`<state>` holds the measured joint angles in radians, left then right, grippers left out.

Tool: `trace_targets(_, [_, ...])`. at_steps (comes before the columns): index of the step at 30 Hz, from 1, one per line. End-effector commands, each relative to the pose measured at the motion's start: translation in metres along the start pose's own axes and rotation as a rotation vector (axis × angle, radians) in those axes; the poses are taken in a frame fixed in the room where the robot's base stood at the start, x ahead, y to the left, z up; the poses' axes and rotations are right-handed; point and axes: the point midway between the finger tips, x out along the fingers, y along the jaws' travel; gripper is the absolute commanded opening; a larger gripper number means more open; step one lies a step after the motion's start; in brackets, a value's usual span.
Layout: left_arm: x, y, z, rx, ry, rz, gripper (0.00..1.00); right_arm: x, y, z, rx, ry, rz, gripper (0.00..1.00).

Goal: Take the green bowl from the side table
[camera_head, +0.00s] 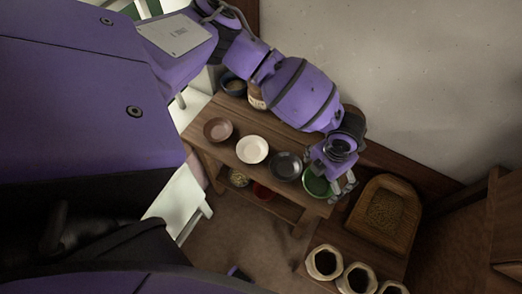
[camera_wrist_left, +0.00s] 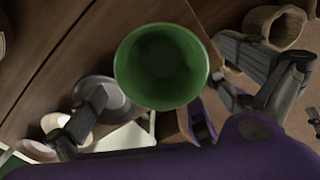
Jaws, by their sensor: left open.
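The green bowl (camera_head: 316,184) stands at the right end of the wooden side table (camera_head: 224,158) in the head view, partly hidden by my left gripper. My left gripper (camera_head: 338,190) is open above and beside it. In the left wrist view the green bowl (camera_wrist_left: 161,66) is upright and empty, seen from above, and the open fingers of my left gripper (camera_wrist_left: 175,85) show on either side of it. I cannot tell whether a finger touches it. My right gripper is not in view.
A dark grey bowl (camera_head: 286,166) sits close beside the green one, then a white bowl (camera_head: 252,149) and a brown bowl (camera_head: 218,130). A lower shelf holds a red bowl (camera_head: 262,191). A wooden grain tray (camera_head: 384,212) and several open sacks (camera_head: 325,262) stand to the right. The wall is behind.

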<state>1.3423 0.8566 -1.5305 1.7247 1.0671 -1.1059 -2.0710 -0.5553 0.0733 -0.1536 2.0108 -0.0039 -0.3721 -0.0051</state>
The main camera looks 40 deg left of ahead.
Motion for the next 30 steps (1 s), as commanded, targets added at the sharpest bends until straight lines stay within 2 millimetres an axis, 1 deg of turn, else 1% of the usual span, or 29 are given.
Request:
trace_targets(1, [0.011,0.0,-0.002,-0.002,0.006,0.001,1.0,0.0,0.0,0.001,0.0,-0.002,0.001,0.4])
trace_targets(6, [0.034,0.0,-0.002,-0.003,0.006,-0.001,1.0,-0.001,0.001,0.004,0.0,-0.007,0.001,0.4])
trace_targets(9, [0.038,-0.001,-0.002,-0.003,0.006,-0.002,1.0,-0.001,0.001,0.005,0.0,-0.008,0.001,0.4])
trace_targets(15, [0.038,-0.001,-0.002,-0.003,0.005,-0.002,1.0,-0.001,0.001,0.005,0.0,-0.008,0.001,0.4])
trace_targets(26, [0.037,-0.001,-0.001,-0.003,0.003,-0.001,0.53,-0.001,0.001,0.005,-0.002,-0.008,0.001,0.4])
trace_targets(30, [0.037,-0.001,0.0,-0.003,0.001,-0.001,0.52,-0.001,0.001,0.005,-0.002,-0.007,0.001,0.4])
